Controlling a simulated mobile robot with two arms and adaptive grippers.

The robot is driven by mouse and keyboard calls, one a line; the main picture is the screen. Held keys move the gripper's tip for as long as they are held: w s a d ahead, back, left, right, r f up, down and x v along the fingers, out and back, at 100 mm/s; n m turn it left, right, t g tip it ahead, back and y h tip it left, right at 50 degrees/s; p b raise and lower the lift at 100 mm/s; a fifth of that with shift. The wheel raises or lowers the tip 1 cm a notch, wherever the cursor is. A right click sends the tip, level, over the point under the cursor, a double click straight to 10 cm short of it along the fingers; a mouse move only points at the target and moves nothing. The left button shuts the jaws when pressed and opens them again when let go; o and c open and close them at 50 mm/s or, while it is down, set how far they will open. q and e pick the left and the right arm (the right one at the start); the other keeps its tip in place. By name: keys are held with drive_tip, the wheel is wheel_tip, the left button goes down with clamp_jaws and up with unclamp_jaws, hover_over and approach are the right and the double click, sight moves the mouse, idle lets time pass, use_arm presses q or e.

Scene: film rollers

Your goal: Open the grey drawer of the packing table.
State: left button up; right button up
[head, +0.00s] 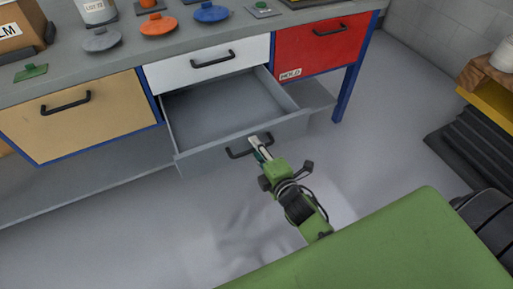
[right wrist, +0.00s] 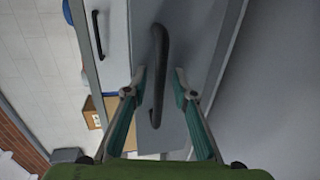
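The grey drawer (head: 240,139) of the packing table stands pulled out below the white drawer, and its inside looks empty. Its dark bar handle (head: 250,146) is on the front panel. My right gripper (head: 259,147) is at this handle. In the right wrist view, the handle (right wrist: 158,60) runs between the two fingertips of my right gripper (right wrist: 160,76), with a visible gap on each side. The fingers are apart and do not appear to clamp it. My left gripper is not in view.
The white drawer (head: 205,72), tan drawer (head: 80,116) and red drawer (head: 320,44) are shut. Orange and blue discs, a jar and a box stand on the tabletop (head: 120,55). A dark ribbed object (head: 470,140) is at the right. Floor in front is clear.

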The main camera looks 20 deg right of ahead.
drive_tip(key=shift+s, duration=0.1)
drive_tip(key=v, duration=1.1)
drive_tip(key=shift+s, duration=0.35)
drive_tip(key=shift+r, duration=0.1)
